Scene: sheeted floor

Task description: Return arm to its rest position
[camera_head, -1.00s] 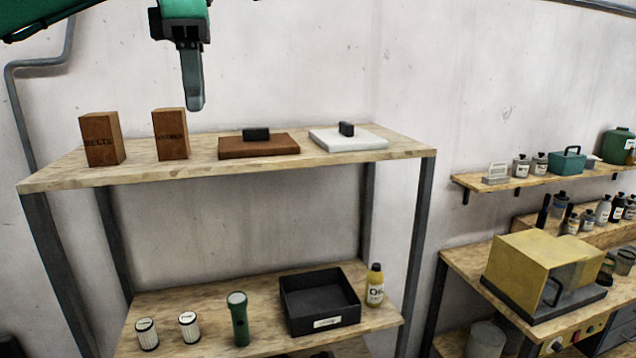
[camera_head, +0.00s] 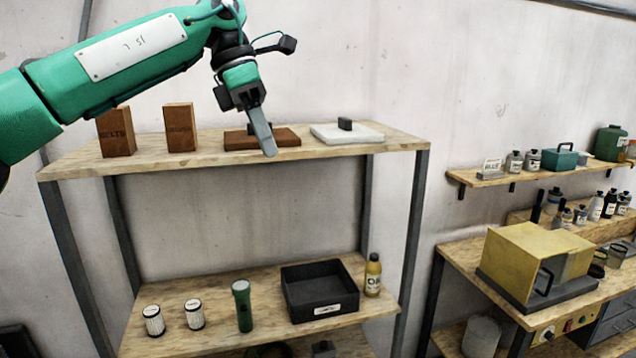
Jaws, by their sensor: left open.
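My left arm comes in from the left, and its green forearm crosses the upper left of the head view. The left gripper (camera_head: 262,128) points down in front of the top shelf's front edge, before the brown slab. It is open, seen nearly edge-on, and nothing shows between its fingers. My right gripper is not in view.
The wooden shelf unit (camera_head: 240,167) bears two brown boxes (camera_head: 117,133), a brown slab (camera_head: 285,137) and a white slab (camera_head: 360,134). Below are a black bin (camera_head: 322,301), a green flashlight (camera_head: 242,306), a bottle (camera_head: 372,276) and two filters. A workbench with a yellow machine (camera_head: 530,255) stands right.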

